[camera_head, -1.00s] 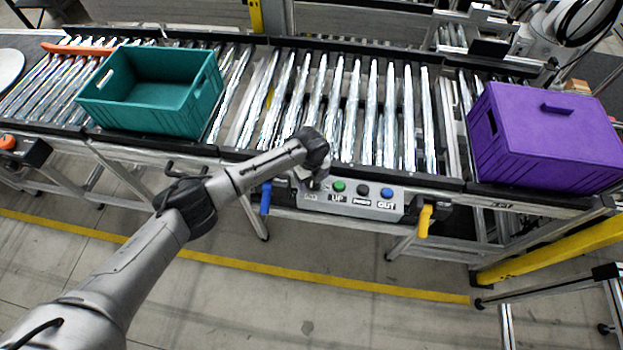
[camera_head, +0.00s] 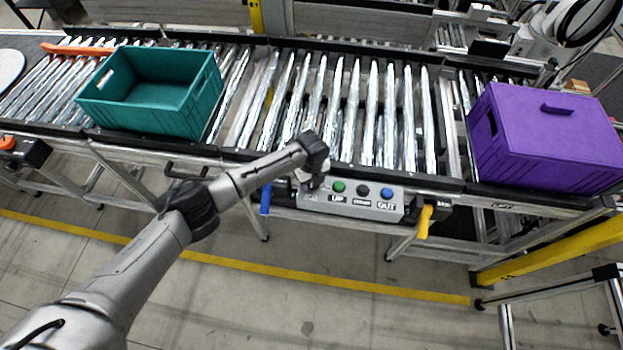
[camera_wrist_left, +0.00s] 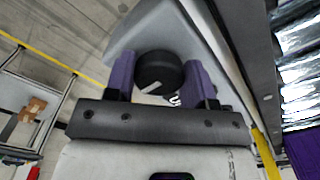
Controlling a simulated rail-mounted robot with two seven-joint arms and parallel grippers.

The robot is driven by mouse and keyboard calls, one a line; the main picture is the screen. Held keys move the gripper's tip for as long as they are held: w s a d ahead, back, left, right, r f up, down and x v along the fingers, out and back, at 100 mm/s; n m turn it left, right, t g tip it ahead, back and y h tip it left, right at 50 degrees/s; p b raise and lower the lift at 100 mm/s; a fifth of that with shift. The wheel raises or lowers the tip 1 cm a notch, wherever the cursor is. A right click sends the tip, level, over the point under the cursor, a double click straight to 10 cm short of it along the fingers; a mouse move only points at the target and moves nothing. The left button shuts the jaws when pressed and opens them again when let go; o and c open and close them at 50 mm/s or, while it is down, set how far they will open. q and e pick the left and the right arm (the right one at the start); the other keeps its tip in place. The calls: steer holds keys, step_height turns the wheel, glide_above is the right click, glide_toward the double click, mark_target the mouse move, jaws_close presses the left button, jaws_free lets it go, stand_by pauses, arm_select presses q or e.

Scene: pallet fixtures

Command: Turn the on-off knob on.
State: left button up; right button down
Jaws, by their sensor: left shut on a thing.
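The on-off knob (camera_wrist_left: 158,70) is a round black knob with a small white mark, seen in the left wrist view. It sits on the grey control panel (camera_head: 350,208) at the front of the conveyor. My left gripper (camera_wrist_left: 160,86) is at the panel's left end, its two purple fingers shut on the knob from both sides. In the head view this gripper (camera_head: 311,183) and my wrist hide the knob. Green, black and blue buttons (camera_head: 362,190) lie to its right on the panel. My right gripper is not in view.
A teal open crate (camera_head: 150,118) stands on the rollers at left, and a purple lidded crate (camera_head: 545,150) at right. A blue handle (camera_head: 266,198) and a yellow handle (camera_head: 424,221) hang at either side of the panel. The rollers between the crates are clear.

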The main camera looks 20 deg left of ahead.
arm_select(q)
steer(key=shift+c, duration=0.4)
steer(key=shift+r, duration=0.1)
steer(key=n+p, duration=0.2)
steer(key=n, duration=0.1)
steer(key=shift+s+r, duration=0.1)
steer(key=n+p, duration=0.3)
steer(key=n, duration=0.2)
steer(key=shift+s+n, duration=0.1)
steer(key=shift+n, duration=0.3)
steer(key=n+p, duration=0.3)
steer(key=n, duration=0.2)
steer(key=shift+s+d+n+p, duration=0.1)
steer(key=shift+n+p, duration=0.45)
steer(key=shift+n, duration=1.45)
